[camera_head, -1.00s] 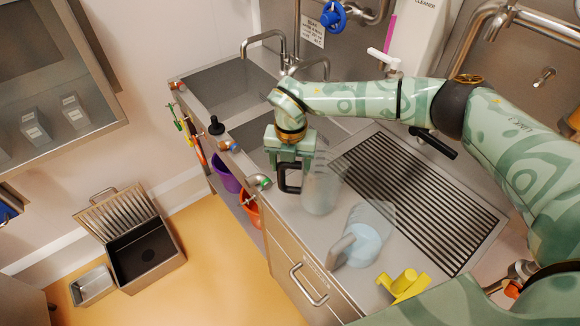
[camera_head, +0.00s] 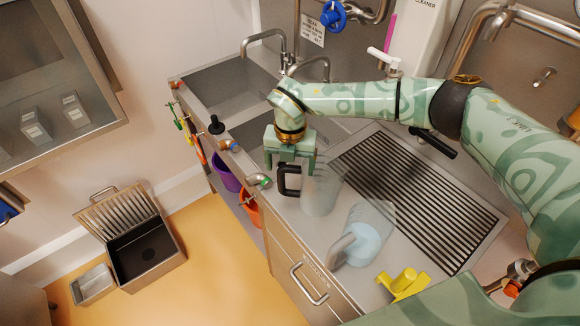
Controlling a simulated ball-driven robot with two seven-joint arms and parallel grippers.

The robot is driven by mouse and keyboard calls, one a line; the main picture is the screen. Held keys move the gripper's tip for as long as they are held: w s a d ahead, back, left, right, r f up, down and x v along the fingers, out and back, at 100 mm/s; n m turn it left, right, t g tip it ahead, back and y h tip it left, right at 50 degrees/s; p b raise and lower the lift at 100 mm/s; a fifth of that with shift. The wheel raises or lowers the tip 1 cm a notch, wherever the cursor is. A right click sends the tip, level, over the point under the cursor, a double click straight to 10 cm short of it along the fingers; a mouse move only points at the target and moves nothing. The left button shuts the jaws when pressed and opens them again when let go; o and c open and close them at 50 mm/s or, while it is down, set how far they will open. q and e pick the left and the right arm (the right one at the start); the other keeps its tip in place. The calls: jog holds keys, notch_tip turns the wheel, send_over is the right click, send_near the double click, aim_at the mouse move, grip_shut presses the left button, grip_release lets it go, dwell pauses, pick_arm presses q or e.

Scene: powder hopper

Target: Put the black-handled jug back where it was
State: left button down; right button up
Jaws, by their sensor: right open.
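The clear black-handled jug (camera_head: 320,191) stands upright on the steel counter between the sink and the ribbed drainer. Its black handle (camera_head: 289,181) points left. My right gripper (camera_head: 290,167) is open, with its fingers pointing down at the top of the handle, one on either side of it in the picture. I cannot tell whether they touch it. A second clear jug (camera_head: 367,238) with a grey handle (camera_head: 341,249) and pale blue contents stands nearer on the counter. My left gripper is not in view.
Sink basins (camera_head: 228,88) lie behind, with a tap (camera_head: 265,38). The ribbed drainer (camera_head: 418,190) is empty, to the right. A yellow object (camera_head: 405,284) lies near the front. Purple (camera_head: 226,178) and orange (camera_head: 250,208) containers hang at the counter's left side.

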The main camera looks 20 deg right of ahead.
notch_tip(320, 180, up, 11)
jog(key=shift+f, duration=0.2)
jog(key=shift+s, duration=0.1)
dwell(1.2)
